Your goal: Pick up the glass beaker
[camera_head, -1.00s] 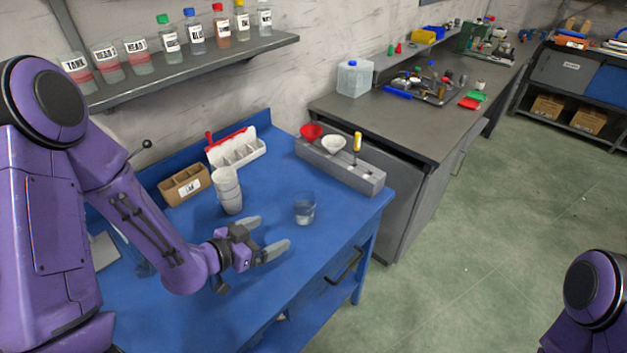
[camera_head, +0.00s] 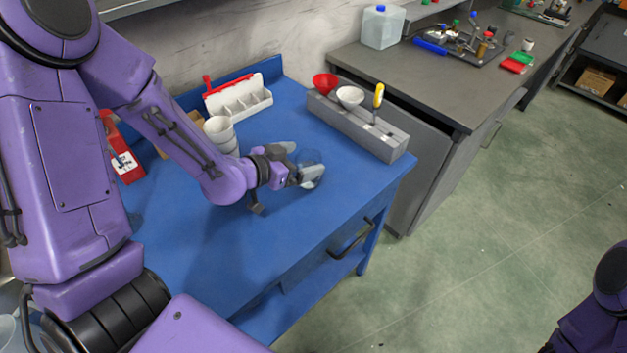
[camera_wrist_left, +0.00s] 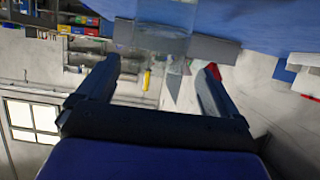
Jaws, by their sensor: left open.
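The clear glass beaker (camera_head: 314,158) stands upright on the blue table, right at the fingers of my left gripper (camera_head: 303,164). It is partly hidden by those fingers. In the left wrist view the see-through beaker (camera_wrist_left: 166,46) shows between and just beyond the two spread fingertips (camera_wrist_left: 160,66). My left gripper is open. Whether either finger touches the glass I cannot tell. My right gripper is out of view; only a part of my right arm shows at the lower right.
Stacked white cups (camera_head: 220,134) stand left of the beaker, near my left forearm. Behind are a white divided tray (camera_head: 243,103) and a grey holder (camera_head: 366,132) with funnels and a yellow-handled tool. A red box (camera_head: 120,158) sits at left. The table's front right is clear.

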